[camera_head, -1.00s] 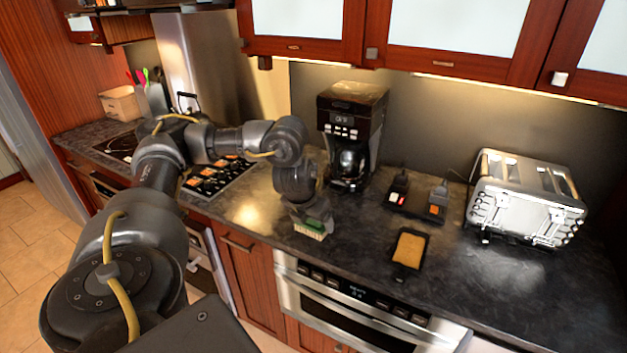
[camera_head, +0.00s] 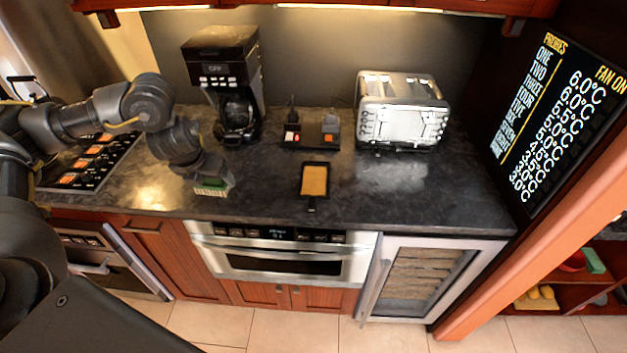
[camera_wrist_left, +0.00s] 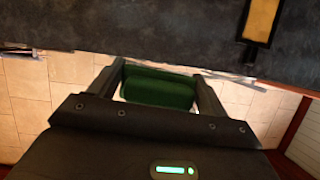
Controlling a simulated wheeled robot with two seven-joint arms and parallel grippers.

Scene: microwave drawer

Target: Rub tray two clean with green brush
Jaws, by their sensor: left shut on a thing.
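The green brush (camera_head: 212,187), with a pale underside, is held in my left gripper (camera_head: 211,178). It is near the counter's front edge, left of a small black tray. In the left wrist view the green brush (camera_wrist_left: 160,88) sits between the two fingers of my left gripper (camera_wrist_left: 160,82), which are shut on it. The black tray (camera_head: 312,165), with a tan-yellow inside and a short handle, lies on the dark counter. It also shows at the top right of the left wrist view (camera_wrist_left: 246,38). I cannot read a number on it. The brush is apart from this tray. My right gripper is not in view.
A coffee maker (camera_head: 222,80) stands behind my left gripper. A black two-part device (camera_head: 310,134) and a silver toaster (camera_head: 402,110) stand behind and right of the tray. A panel with several orange-marked squares (camera_head: 88,162) lies at left. The counter (camera_head: 420,205) right of the tray is clear.

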